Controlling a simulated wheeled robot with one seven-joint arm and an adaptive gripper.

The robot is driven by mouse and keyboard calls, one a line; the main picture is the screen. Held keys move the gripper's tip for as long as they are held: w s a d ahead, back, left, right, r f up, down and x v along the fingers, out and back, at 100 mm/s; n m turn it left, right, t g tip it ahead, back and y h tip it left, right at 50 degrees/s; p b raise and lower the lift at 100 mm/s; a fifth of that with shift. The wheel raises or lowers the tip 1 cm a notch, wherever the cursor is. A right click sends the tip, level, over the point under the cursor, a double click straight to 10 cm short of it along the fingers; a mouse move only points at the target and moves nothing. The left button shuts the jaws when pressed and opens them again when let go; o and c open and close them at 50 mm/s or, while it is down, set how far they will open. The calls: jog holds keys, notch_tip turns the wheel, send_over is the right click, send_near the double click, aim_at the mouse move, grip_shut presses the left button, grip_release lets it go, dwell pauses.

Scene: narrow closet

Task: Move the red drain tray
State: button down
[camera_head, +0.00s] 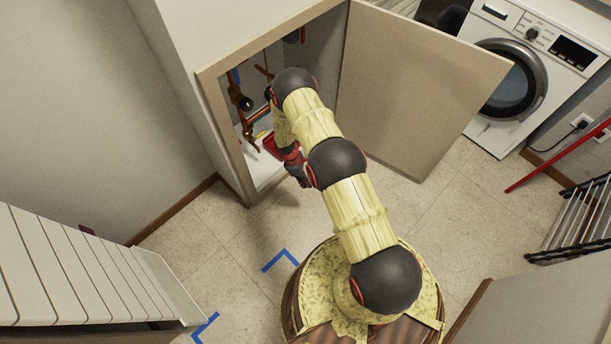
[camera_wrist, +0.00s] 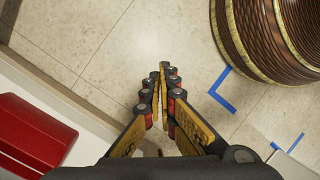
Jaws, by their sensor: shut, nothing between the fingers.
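The red drain tray (camera_wrist: 34,135) shows at the lower left of the wrist view, on the white floor of the open closet. In the head view a small red part of it (camera_head: 269,143) shows inside the closet; my arm and gripper hide the rest. My gripper (camera_wrist: 163,92) has its fingers together with nothing between them. It points down over the tiled floor, to the right of the tray and apart from it. In the head view my gripper (camera_head: 301,176) is at the closet opening, partly hidden by my arm.
The closet door (camera_head: 415,95) stands open to the right. Copper pipes (camera_head: 250,128) with valves are inside the closet. Blue corner marks (camera_head: 284,257) lie on the tiled floor. A washing machine (camera_head: 530,75) and a drying rack (camera_head: 580,215) stand at right. A white slatted panel (camera_head: 90,270) is at lower left.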

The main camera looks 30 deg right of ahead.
notch_tip(320, 180, up, 8)
jog(key=m, duration=0.2)
jog(key=shift+s+a+g, duration=0.2)
jog(key=shift+g, duration=0.1)
jog(key=c, duration=2.6)
grip_release()
jog(key=shift+f, duration=0.15)
